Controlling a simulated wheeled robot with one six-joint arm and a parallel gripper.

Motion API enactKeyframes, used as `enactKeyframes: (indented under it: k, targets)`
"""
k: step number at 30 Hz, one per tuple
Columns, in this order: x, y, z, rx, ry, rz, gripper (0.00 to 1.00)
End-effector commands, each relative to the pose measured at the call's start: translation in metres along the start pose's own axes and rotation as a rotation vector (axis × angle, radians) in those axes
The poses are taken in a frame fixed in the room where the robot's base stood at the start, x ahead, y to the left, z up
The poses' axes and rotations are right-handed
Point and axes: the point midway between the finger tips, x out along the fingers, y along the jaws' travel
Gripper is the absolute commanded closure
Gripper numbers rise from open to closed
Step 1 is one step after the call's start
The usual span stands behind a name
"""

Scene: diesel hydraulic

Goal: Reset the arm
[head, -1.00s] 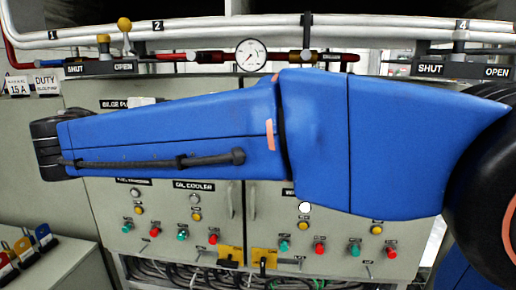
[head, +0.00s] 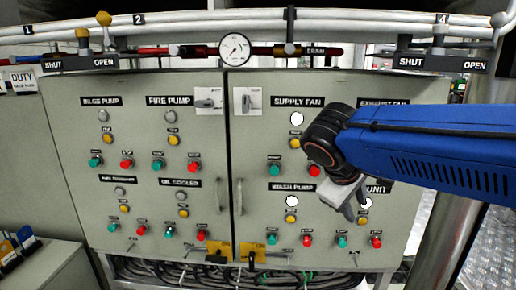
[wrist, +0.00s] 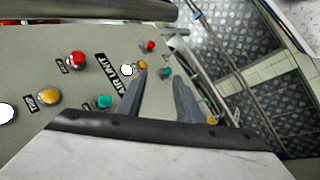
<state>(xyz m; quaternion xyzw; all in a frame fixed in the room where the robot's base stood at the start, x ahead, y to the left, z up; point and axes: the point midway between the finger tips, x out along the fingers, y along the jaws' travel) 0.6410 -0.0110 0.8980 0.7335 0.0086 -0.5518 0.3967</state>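My blue arm (head: 440,145) reaches in from the right edge of the head view. My gripper (head: 358,210) hangs in front of the right cabinet door, over the area between the wash pump and air unit controls. In the wrist view the two grey fingers of my gripper (wrist: 158,90) stand apart with nothing between them. The gripper is open and empty. The arm and gripper hide part of the exhaust fan and air unit controls. I cannot tell whether a finger touches the panel.
A grey cabinet (head: 150,215) carries several buttons and lamps; the supply fan lamp (head: 297,119) and wash pump lamp (head: 292,201) are white. A gauge (head: 235,49) and pipes run above. Yellow latches (head: 219,252) sit at the bottom. The left door's front is clear.

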Motion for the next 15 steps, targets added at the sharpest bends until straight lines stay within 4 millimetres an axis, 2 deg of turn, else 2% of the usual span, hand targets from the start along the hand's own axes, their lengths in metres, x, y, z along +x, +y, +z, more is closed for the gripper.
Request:
enactKeyframes:
  k: [1, 6, 15]
  targets:
    - [0.009, -0.001, 0.019, 0.041, -0.004, -0.034, 0.67]
    - [0.032, -0.02, 0.068, 0.172, 0.004, -0.155, 0.67]
    - [0.061, -0.066, 0.134, 0.442, 0.053, -0.329, 0.67]
